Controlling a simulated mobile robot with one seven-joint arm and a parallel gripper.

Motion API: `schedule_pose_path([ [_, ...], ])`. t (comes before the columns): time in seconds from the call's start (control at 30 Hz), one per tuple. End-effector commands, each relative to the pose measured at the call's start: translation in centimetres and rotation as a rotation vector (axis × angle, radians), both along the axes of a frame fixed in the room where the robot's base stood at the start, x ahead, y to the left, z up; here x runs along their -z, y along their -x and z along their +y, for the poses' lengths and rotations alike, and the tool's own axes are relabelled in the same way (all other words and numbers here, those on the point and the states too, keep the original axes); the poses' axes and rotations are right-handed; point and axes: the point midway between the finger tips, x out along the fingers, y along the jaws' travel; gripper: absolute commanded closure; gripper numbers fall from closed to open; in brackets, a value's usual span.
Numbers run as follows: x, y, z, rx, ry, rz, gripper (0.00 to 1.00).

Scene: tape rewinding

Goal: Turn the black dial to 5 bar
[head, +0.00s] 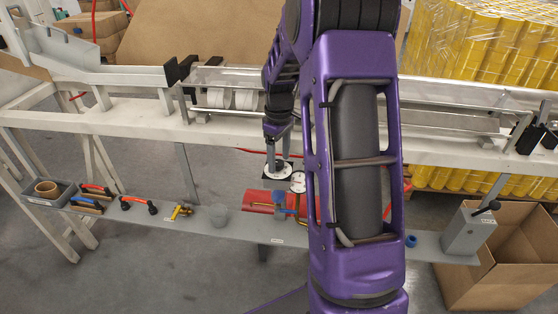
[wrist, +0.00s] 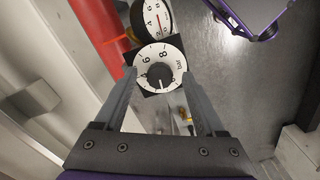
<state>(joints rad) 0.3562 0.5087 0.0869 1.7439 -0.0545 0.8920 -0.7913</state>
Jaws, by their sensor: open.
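The black dial (wrist: 159,77) sits in the middle of a round white scale plate marked with numbers and "bar". A light pointer mark on the dial faces toward the bottom of the wrist view, away from the 6 and 8. My gripper (wrist: 159,81) is open, with one finger on each side of the dial. I cannot tell whether either finger touches it. In the head view my gripper (head: 277,152) is directly above the white scale plate (head: 279,171), and the dial itself is largely hidden. A round white gauge (wrist: 153,18) with a red needle is beside the scale plate.
Tools and a grey bin (head: 45,193) stand at the left of the shelf. A grey box (head: 468,232) and a cardboard box (head: 512,262) are at the right. A conveyor frame runs behind.

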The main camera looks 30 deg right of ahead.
Motion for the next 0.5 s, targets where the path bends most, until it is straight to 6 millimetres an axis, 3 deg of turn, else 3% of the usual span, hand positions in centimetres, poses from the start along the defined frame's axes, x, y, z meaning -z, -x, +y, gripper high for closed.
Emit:
schedule_pose_path([
  [0.37, 0.59, -0.01, 0.0, 0.0, 0.0, -0.001, 0.28],
  [0.5, 0.57, -0.01, 0.0, 0.0, 0.0, -0.001, 0.53],
])
